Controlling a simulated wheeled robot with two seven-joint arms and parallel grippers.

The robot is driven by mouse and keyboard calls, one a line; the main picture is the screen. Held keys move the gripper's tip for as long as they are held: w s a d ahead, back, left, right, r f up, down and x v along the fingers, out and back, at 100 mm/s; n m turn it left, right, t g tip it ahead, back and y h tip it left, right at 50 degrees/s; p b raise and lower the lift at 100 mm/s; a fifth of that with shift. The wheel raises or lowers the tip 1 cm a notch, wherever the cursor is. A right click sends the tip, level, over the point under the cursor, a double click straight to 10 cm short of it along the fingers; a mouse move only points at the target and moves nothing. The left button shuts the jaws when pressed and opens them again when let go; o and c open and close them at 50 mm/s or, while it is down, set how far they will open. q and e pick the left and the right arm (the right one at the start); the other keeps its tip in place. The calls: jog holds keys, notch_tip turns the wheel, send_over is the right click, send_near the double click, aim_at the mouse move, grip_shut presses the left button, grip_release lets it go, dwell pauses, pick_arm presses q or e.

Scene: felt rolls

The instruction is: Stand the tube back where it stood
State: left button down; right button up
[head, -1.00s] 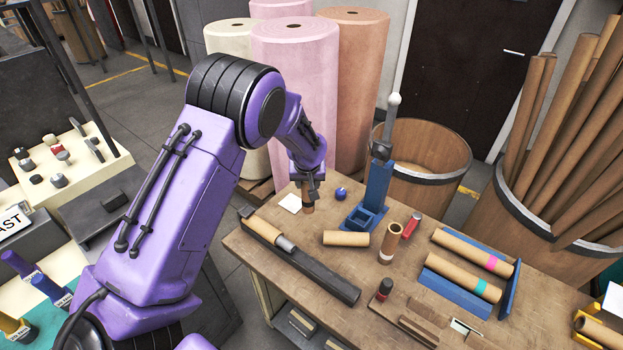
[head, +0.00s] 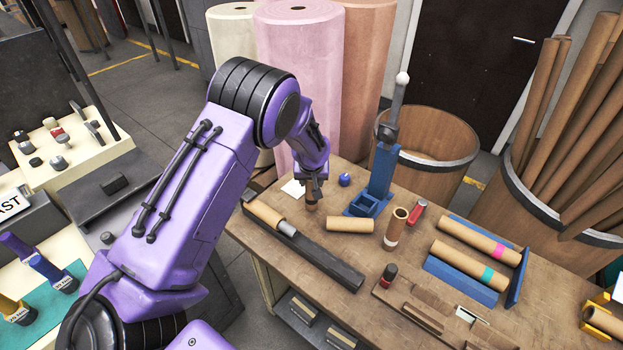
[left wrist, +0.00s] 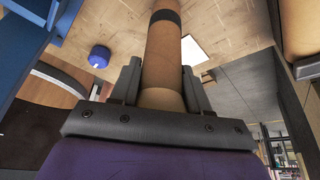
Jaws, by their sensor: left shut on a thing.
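My left gripper (head: 313,185) is shut on a brown cardboard tube (head: 312,206) near the back-left of the workbench. In the left wrist view the tube (left wrist: 163,50) runs between the two fingers and has a dark band near its far end. In the head view it looks upright; I cannot tell if its lower end touches the bench. A white square card (head: 292,188) lies just behind and left of it. It also shows in the left wrist view (left wrist: 193,50). My right gripper is not in view.
One tube lies (head: 350,225), another stands (head: 395,228). A dark trough (head: 320,262) runs in front. A blue rack (head: 460,287) holds banded tubes.

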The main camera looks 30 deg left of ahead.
pick_arm(q)
jog(key=shift+s, duration=0.1)
jog(key=shift+f+b, duration=0.3)
jog(key=shift+f, duration=0.1)
dwell(0.3)
jog(key=shift+c, duration=2.4)
grip_release()
jog(key=b+v, duration=0.2)
jog(key=v, duration=0.8)
jog(key=shift+r+b, duration=0.2)
jog(key=shift+b, duration=0.1)
jog(key=shift+s+d, duration=0.1)
